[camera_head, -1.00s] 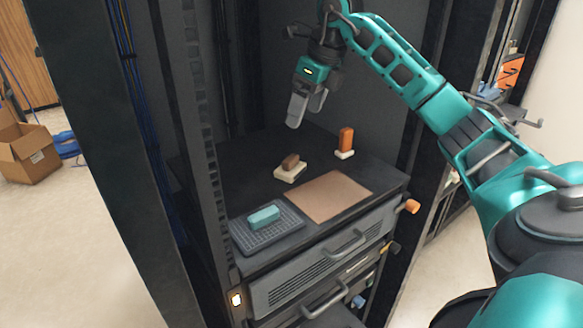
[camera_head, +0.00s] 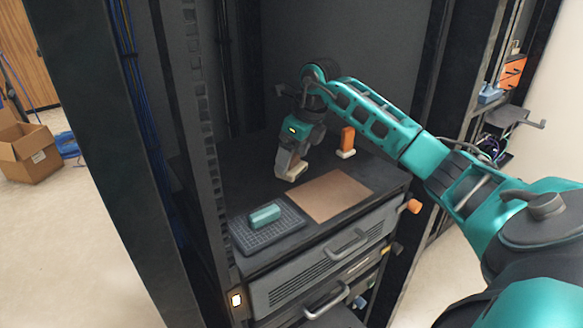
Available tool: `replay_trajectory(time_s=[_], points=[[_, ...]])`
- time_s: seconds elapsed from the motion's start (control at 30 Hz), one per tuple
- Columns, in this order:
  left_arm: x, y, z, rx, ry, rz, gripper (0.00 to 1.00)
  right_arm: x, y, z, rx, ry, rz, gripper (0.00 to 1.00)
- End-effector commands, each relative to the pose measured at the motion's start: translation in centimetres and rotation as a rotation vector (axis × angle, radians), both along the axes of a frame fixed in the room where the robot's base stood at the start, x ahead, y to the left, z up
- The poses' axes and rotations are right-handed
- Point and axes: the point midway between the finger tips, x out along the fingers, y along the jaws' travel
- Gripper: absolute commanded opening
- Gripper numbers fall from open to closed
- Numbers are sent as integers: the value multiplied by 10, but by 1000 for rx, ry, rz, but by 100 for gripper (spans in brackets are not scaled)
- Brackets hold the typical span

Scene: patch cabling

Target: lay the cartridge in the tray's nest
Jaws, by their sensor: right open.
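A dark tray with a gridded surface (camera_head: 285,237) lies at the shelf's front left, with a teal block (camera_head: 265,215) on it. An orange block (camera_head: 347,138) stands upright on a small pale base at the back right. A pale base (camera_head: 297,171) sits at the shelf's middle. My right gripper (camera_head: 288,165) is open and low at this base, its fingers pointing down. It hides the brown block there, and I cannot tell whether the fingers touch it. I cannot tell which block is the cartridge. My left gripper is not in view.
A flat brown mat (camera_head: 332,194) lies bare to the right of the tray. Rack posts (camera_head: 203,130) rise close to the tray's left. Drawer units with handles (camera_head: 345,243) sit below the shelf. A cardboard box (camera_head: 30,155) stands on the floor at left.

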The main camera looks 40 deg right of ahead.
Motion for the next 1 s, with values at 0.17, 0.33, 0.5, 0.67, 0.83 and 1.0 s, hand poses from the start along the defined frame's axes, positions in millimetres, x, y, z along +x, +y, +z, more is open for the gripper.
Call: replay_trajectory(time_s=[0.17,0.33,0.5,0.67,0.83,1.0], points=[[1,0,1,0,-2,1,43,0,0,0,0,0,0,81],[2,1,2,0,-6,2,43,0,0,0,-1,0,0,66],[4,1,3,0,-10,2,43,0,0,0,-1,0,0,49],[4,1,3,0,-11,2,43,0,0,0,-1,0,0,34],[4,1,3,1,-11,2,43,0,0,1,-1,0,0,18],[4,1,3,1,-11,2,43,0,0,1,-1,-1,0,10]])
